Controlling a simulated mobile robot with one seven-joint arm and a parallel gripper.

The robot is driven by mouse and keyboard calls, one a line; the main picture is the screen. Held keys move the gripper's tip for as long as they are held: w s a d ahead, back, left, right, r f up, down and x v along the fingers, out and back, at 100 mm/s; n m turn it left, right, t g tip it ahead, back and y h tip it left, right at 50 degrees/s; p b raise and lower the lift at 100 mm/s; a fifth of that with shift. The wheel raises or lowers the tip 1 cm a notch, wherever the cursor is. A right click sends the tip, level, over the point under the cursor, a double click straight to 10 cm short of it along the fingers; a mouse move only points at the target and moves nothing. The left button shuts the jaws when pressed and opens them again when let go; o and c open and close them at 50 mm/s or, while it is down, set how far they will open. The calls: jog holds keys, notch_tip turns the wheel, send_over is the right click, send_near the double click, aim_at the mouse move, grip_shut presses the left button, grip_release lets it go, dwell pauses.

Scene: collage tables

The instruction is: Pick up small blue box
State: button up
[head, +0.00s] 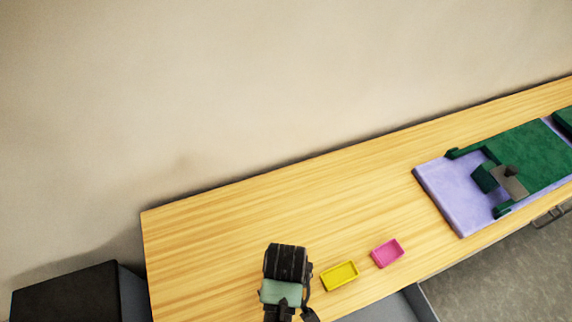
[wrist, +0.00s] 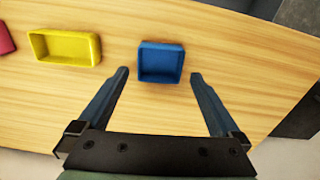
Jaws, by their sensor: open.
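The small blue box (wrist: 160,63) is a shallow open-topped tray on the wooden table. It shows in the wrist view between and just beyond my fingertips. My gripper (wrist: 160,74) is open and empty, with one finger to each side of the box in the picture. I cannot tell the height of the fingers above the table. In the head view my gripper and arm (head: 284,275) are over the near part of the table. The blue box does not show there, probably hidden behind my arm.
A yellow box (head: 339,276) and a pink box (head: 387,253) lie to the right on the wooden table (head: 220,235). A purple board (head: 450,200) with green pieces lies farther right. A dark cabinet (head: 65,292) stands left of the table. The table's back part is clear.

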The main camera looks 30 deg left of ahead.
notch_tip(320, 180, down, 4)
jog(key=shift+d, duration=0.1)
jog(key=c, duration=1.2)
jog(key=shift+o, duration=0.2)
jog(key=shift+r, duration=0.1)
